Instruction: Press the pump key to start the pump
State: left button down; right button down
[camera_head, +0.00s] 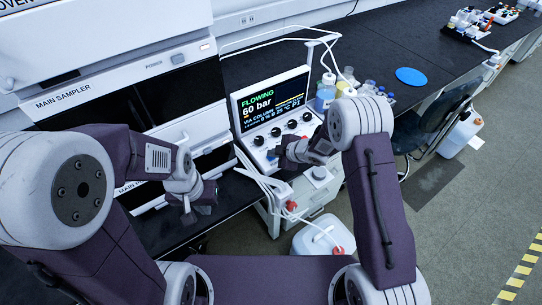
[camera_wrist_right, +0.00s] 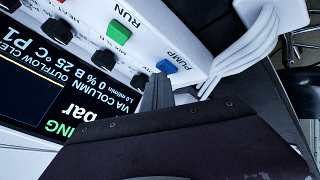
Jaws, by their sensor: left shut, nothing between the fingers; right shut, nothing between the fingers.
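The pump unit has a lit screen (camera_head: 270,100) reading "FLOWING", "60 bar", with smaller lines below. Its sloped white front panel carries several black knobs. In the right wrist view the blue key (camera_wrist_right: 167,66) labelled PUMP sits near the panel's edge, beside the green RUN key (camera_wrist_right: 118,32). My left gripper (camera_head: 195,212) is shut and empty, left of the pump unit.
White tubes (camera_wrist_right: 245,48) run close beside the PUMP key. Bottles (camera_head: 326,92) stand right of the screen, with a blue disc (camera_head: 411,76) on the dark bench. The main sampler (camera_head: 120,85) stands at left. A white canister (camera_head: 322,238) is on the floor below.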

jog(key=shift+r+p, duration=0.7)
jog(key=shift+r, duration=0.15)
notch_tip(320, 180, up, 5)
jog(key=p, duration=0.4)
jog(key=shift+p, duration=0.3)
